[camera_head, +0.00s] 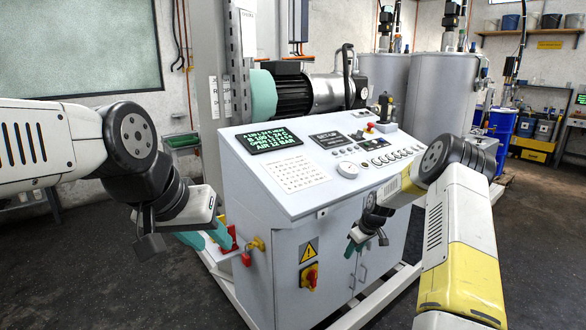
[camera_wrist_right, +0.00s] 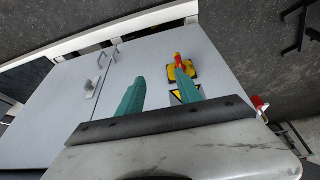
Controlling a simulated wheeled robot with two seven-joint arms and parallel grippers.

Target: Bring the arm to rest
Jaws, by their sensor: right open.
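My right gripper (camera_head: 357,246) hangs in front of the grey control cabinet (camera_head: 330,225), below its sloped panel. Its two teal fingers also show in the right wrist view (camera_wrist_right: 158,80), spread apart with nothing between them. Behind them there are the cabinet doors (camera_wrist_right: 60,110) and a red and yellow switch (camera_wrist_right: 182,68). My left gripper (camera_head: 206,239) is at the cabinet's left side, beside a red part (camera_head: 230,240). Its teal fingers appear apart, but they are partly hidden by my wrist, and I see no held object.
The cabinet's panel carries a green-lettered display (camera_head: 268,140) and several buttons. A motor (camera_head: 293,95) and grey tanks (camera_head: 443,90) stand behind it. A blue drum (camera_head: 500,124) stands at the right. The dark floor (camera_head: 545,240) is clear at the right.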

